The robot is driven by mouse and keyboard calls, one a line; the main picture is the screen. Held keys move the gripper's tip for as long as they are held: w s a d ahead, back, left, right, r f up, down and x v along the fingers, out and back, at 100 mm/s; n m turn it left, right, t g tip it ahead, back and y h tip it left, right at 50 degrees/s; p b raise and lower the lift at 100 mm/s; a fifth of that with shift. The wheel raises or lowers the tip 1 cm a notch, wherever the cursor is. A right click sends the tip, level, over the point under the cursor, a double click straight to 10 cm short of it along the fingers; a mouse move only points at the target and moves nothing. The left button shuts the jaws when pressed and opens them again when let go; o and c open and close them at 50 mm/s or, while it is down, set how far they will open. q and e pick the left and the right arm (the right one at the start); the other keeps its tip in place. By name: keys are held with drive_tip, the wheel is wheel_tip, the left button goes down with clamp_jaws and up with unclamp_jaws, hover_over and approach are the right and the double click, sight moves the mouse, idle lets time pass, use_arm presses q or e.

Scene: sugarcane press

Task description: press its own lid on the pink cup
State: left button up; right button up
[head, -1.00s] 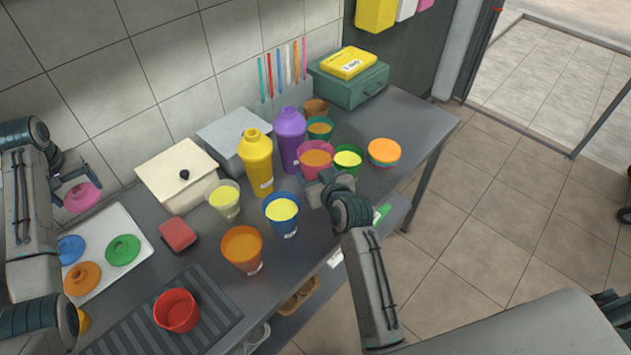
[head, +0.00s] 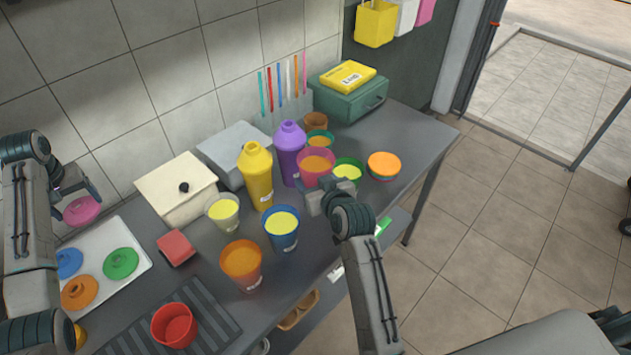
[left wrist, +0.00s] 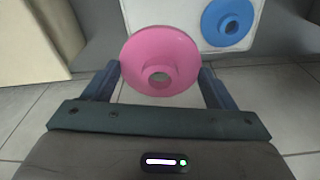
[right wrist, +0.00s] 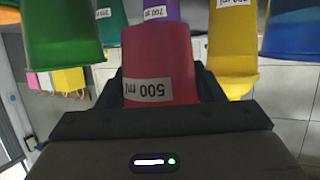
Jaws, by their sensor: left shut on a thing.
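The pink cup (head: 316,166), with orange contents, stands among other cups near the bench's right part. My right gripper (head: 318,192) is at its near side. In the right wrist view the cup (right wrist: 160,65), labelled 500 ml, sits between the fingers, which appear to touch both sides. My left gripper (head: 75,200) is shut on the pink lid (head: 82,210), held at the far left, apart from the cup. In the left wrist view the lid (left wrist: 160,62) is gripped at its rim, its round raised centre facing the camera.
A white tray (head: 133,236) near the lid holds blue, green and orange lids. Blue (head: 282,240), orange (head: 240,268) and green (head: 349,168) cups crowd the bench, with yellow (head: 256,172) and purple (head: 289,150) bottles behind. A red cup (head: 174,325) stands on the ribbed mat.

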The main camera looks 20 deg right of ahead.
drive_tip(key=c, duration=0.8)
drive_tip(key=s+d+r, duration=0.1)
drive_tip(key=s+r, duration=0.1)
drive_tip(key=s+d+r+m+h, duration=0.1)
drive_tip(key=s+d+r, duration=0.1)
drive_tip(key=r, duration=0.1)
drive_tip(key=s+d+r+h, duration=0.1)
drive_tip(key=s+d+r, duration=0.1)
drive_tip(key=r, duration=0.1)
drive_tip(key=shift+s+r+m, duration=0.25)
drive_tip(key=shift+s+m, duration=0.05)
drive_tip(key=shift+m, duration=0.1)
drive_tip(key=shift+s+a+r+n+g+y, duration=0.4)
drive_tip(key=shift+a+n+g+y, duration=0.85)
drive_tip(key=shift+a+n+y, duration=1.05)
drive_tip(key=shift+s+a+r+n+g+y, duration=0.4)
drive_tip(key=shift+a+n+g+y, duration=0.8)
drive_tip(key=shift+a+n+y, duration=1.1)
drive_tip(key=shift+s+a+r+n+g+y, duration=0.4)
drive_tip(key=shift+a+n+g+y, duration=1.05)
drive_tip(key=shift+a, duration=1.5)
drive_tip(key=shift+n, duration=0.25)
